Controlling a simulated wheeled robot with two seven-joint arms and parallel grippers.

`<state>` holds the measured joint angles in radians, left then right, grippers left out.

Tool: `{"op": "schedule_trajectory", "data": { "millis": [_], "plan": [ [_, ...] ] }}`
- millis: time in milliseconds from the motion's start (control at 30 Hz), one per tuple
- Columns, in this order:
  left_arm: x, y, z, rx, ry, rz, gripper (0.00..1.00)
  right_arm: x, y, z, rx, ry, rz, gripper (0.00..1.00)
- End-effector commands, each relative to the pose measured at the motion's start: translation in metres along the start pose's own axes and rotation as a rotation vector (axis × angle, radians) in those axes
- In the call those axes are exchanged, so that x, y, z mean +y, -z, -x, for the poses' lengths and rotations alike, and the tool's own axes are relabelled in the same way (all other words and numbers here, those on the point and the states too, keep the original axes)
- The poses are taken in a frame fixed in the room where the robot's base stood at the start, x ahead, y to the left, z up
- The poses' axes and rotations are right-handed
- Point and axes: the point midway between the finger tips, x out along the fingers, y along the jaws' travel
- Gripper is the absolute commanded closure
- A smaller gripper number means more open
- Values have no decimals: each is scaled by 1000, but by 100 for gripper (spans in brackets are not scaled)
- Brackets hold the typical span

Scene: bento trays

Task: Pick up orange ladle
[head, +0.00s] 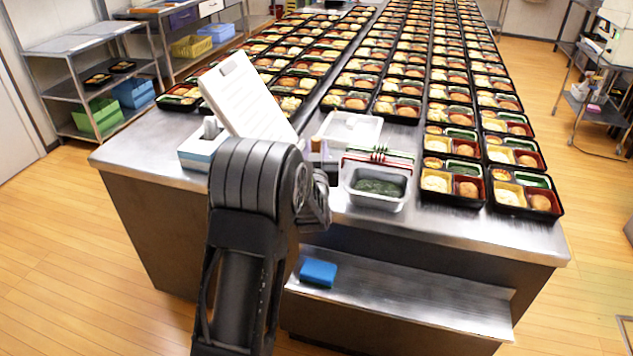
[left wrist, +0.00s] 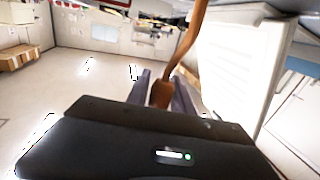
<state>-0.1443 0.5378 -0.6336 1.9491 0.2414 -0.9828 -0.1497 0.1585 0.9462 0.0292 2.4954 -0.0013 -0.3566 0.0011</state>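The orange ladle (left wrist: 186,48) shows in the left wrist view as a brown-orange curved handle rising from between the fingers toward the top of the picture. My left gripper (left wrist: 162,88) has its two grey fingers closed on either side of the handle's thick lower end, with no clear gap. The bowl of the ladle is out of sight there. In the head view my left arm reaches to the table's front edge and hides most of its gripper, and I cannot make out the ladle. My right gripper is in neither view.
A metal pan (head: 376,201) with dark green food stands at the front edge, with red and green utensils at its back. A white board (head: 245,95) leans left of it by a tissue box (head: 196,150). Rows of bento trays (head: 525,211) fill the table. A blue sponge (head: 318,272) lies on the lower shelf.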

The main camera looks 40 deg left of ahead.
Motion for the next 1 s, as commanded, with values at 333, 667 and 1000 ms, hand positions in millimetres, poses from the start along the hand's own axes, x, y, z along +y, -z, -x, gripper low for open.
{"op": "schedule_trajectory", "data": {
  "millis": [333, 667, 1000],
  "plan": [
    [0, 0, 0, 0, 0, 0, 100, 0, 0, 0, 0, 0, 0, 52],
    [0, 0, 0, 0, 0, 0, 100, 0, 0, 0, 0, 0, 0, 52],
    [0, 0, 0, 0, 0, 0, 100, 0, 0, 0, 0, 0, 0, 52]
  ]
}}
